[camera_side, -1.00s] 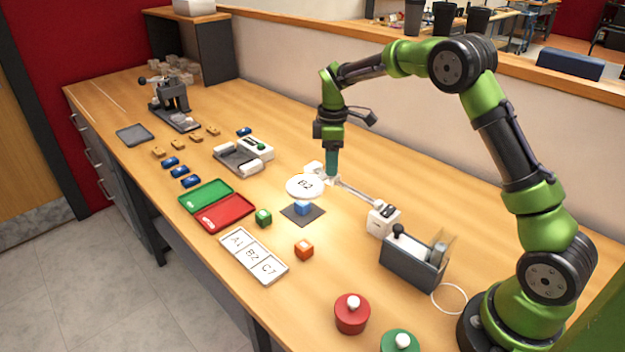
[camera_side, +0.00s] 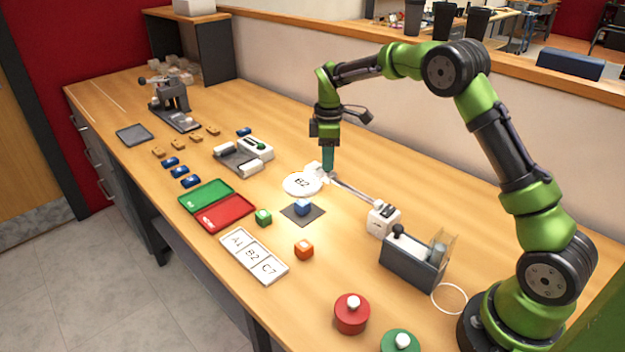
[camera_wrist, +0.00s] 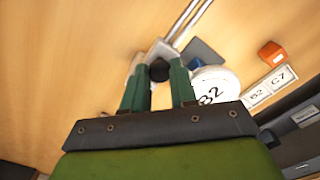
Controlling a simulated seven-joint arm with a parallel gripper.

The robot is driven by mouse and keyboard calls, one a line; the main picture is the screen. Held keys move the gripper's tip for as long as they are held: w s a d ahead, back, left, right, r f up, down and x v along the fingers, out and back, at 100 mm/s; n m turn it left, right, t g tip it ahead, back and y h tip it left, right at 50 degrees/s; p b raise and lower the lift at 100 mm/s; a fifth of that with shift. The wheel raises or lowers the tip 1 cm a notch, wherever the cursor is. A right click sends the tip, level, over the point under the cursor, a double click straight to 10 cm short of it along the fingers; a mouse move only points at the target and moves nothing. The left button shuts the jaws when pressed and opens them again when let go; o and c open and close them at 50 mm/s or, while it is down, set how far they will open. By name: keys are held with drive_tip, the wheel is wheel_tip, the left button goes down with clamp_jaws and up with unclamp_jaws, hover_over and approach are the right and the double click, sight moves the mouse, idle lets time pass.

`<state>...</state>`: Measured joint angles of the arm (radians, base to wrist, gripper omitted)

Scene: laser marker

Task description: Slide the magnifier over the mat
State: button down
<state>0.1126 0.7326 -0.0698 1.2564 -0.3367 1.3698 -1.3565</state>
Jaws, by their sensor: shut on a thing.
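In the wrist view the disc (camera_wrist: 216,88) is beside the blue block and the mat (camera_wrist: 207,52). The disc appears off the mat's middle, towards its back left edge.
The rail (camera_side: 356,191) runs to a white end block (camera_side: 383,217). A green block (camera_side: 264,217) and an orange block (camera_side: 304,250) stand near the mat. Green and red trays (camera_side: 226,213) and a label plate (camera_side: 254,256) lie left. A grey box (camera_side: 412,260) stands right.

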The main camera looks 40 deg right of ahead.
drive_tip(key=shift+w, duration=0.3)
drive_tip(key=c, duration=0.9)
unclamp_jaws()
drive_tip(key=shift+r, duration=0.1)
wheel_tip(320, 180, up, 17)
drive_tip(key=shift+s+f, duration=0.1)
